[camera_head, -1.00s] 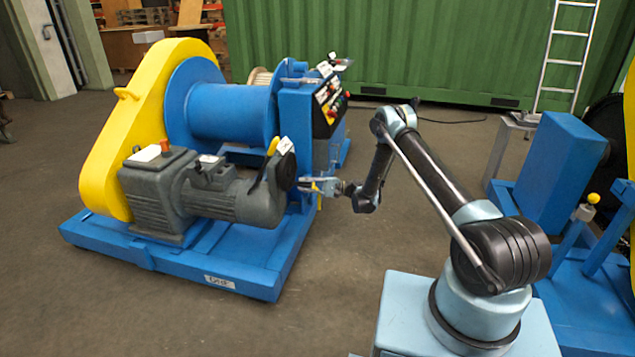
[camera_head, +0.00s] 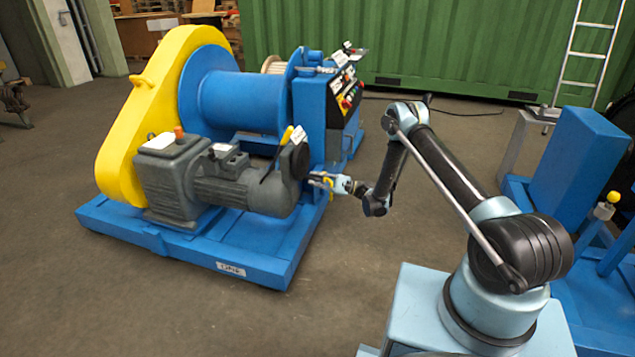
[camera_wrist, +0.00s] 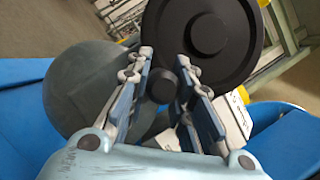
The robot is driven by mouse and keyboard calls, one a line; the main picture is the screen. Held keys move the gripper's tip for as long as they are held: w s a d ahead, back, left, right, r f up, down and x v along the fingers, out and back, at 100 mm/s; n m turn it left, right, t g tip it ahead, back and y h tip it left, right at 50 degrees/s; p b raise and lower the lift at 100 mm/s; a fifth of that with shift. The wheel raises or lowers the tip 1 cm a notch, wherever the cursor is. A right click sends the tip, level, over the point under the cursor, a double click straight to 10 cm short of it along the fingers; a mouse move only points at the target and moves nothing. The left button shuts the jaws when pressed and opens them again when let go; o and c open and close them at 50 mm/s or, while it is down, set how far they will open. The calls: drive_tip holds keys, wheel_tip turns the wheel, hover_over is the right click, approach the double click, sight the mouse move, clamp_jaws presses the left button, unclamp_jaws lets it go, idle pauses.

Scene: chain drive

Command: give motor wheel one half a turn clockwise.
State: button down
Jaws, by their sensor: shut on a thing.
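The motor wheel is a black disc on the end of the grey motor (camera_head: 235,190); it shows as a dark edge in the head view (camera_head: 301,158). In the wrist view the wheel (camera_wrist: 232,58) is large, at the upper middle, with a raised round hub. A short dark round handle (camera_wrist: 161,86) stands out near its lower left. My gripper (camera_head: 318,180) is at the wheel's lower right side in the head view. In the wrist view my gripper (camera_wrist: 164,68) has its two fingers on either side of the handle, shut on it. The handle's far end is hidden.
The motor stands on a blue base frame (camera_head: 255,262) with a yellow chain guard (camera_head: 118,150) and a blue drum (camera_head: 240,100). A control box with buttons (camera_head: 348,95) rises behind the wheel. Blue machinery (camera_head: 575,160) stands to the right. The floor in front is bare.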

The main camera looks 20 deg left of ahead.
drive_tip(key=c, duration=1.5)
unclamp_jaws()
drive_tip(key=shift+d+r, duration=0.1)
drive_tip(key=shift+r, duration=0.05)
drive_tip(key=shift+o, duration=0.4)
approach(304, 156)
drive_tip(key=x, duration=0.5)
drive_tip(key=shift+s+d+r, duration=0.1)
drive_tip(key=shift+s+r, duration=0.1)
drive_tip(key=shift+s, duration=0.05)
